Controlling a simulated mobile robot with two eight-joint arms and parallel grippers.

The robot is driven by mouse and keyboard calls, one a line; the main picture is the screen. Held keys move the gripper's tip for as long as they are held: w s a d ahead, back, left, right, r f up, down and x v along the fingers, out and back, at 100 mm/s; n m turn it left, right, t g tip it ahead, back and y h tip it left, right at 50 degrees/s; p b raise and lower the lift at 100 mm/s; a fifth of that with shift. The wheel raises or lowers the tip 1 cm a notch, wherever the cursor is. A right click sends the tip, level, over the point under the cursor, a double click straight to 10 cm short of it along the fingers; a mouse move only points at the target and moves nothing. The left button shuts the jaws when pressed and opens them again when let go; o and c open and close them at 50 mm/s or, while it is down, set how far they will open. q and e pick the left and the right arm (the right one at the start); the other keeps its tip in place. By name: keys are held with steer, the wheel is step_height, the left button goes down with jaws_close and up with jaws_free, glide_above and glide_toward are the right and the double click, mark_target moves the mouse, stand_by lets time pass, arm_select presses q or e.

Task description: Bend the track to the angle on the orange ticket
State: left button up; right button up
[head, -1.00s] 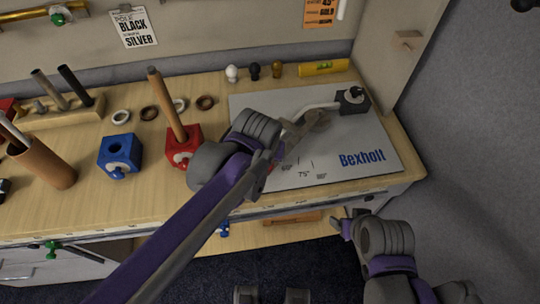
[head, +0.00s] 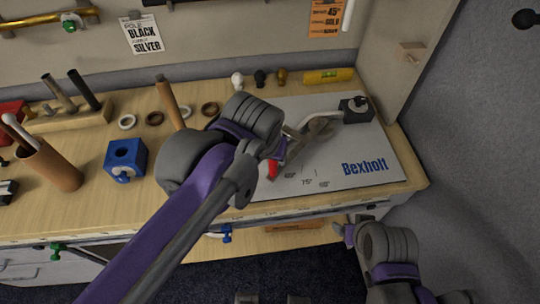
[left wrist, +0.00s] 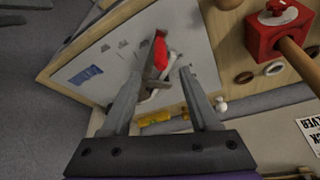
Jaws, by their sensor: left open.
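The orange ticket (head: 327,18) hangs on the back wall; "45°" and "GOLD" are legible on it. A pale track (head: 325,115) runs from a dark block (head: 356,109) on the grey Bexholt board (head: 365,145). A red-tipped piece (head: 273,170) lies over the board's angle marks, partly hidden by my left arm. My left gripper (left wrist: 166,66) is open above the board. In the left wrist view, the red tip (left wrist: 160,52) and part of the track (left wrist: 172,62) appear between its fingers; contact cannot be told. My right gripper (head: 345,232) is beyond the table's front edge; its jaws are unclear.
A blue block (head: 124,158), a brown tool cup (head: 50,167) and several rings stand at left. Small knobs and a yellow level (head: 328,76) line the back. A side panel (head: 400,60) bounds the right.

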mark_target(273, 163)
arm_select(q)
steer(key=w+m+g, duration=0.1)
steer(key=m, duration=0.2)
steer(key=w+r+m+g, duration=0.1)
steer(key=m, duration=0.3)
steer(key=w+m+g, duration=0.1)
steer(key=m, duration=0.3)
steer(key=shift+w+d+r+g+y+p, duration=0.3)
steer(key=shift+w+r+y, duration=0.05)
steer(key=shift+r+y, duration=0.05)
steer(key=shift+w+r+m+g, duration=0.1)
steer(key=shift+w+m+g, duration=0.15)
steer(key=shift+m, duration=0.85)
steer(key=shift+f, duration=0.5)
step_height(273, 163, down, 10)
steer(key=shift+r+b, duration=0.1)
steer(key=shift+b, duration=0.2)
steer(key=shift+s, duration=0.1)
jaws_close()
